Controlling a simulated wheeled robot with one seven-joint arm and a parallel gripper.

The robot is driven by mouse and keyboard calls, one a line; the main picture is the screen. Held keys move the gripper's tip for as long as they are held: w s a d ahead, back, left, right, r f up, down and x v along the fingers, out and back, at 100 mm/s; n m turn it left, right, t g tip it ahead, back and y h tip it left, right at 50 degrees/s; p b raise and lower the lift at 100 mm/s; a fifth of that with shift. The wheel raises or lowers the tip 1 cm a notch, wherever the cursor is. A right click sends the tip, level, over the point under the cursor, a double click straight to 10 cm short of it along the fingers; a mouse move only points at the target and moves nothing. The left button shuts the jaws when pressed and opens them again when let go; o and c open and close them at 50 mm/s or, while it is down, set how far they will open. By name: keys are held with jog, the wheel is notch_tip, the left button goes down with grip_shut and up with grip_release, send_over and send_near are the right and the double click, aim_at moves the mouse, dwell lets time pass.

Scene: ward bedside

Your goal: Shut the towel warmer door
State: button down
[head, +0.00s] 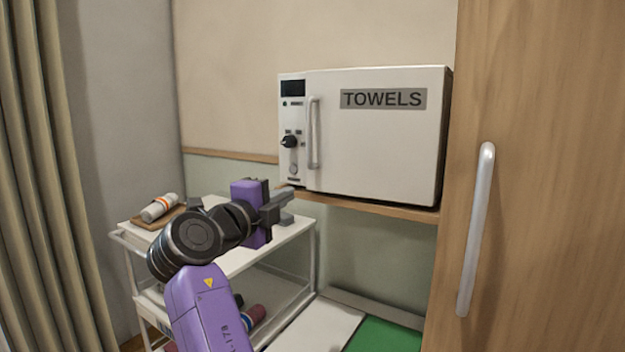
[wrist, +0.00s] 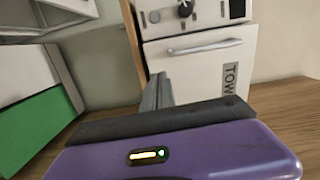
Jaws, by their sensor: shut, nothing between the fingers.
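The towel warmer (head: 375,150) is a white box marked TOWELS, with a control panel (head: 291,125) on its left. Its door (head: 370,165) looks flush with the panel in the head view, with no clear gap. The door handle (head: 313,133) is an upright bar at the door's left edge. In the wrist view the warmer is turned sideways, with the door (wrist: 195,72) and handle (wrist: 205,47) beyond my fingers. My gripper (head: 286,193) is shut and empty, just below the warmer's lower left corner in the head picture. It also shows in the wrist view (wrist: 159,80).
The warmer stands on a wooden shelf (head: 400,211). A white trolley (head: 293,232) at the lower left carries a wooden tray (head: 150,222) with a white and orange roll (head: 160,207). A wooden cabinet door with a long handle (head: 478,225) closes off the right. A curtain (head: 50,180) hangs at left.

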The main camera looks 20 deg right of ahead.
aim_at(321, 178)
jog(key=shift+m, duration=0.3)
jog(key=p+x, duration=0.2)
jog(key=x, duration=1.2)
jog(key=shift+s+d, duration=0.1)
jog(key=shift+d, duration=0.1)
jog(key=shift+f, duration=0.1)
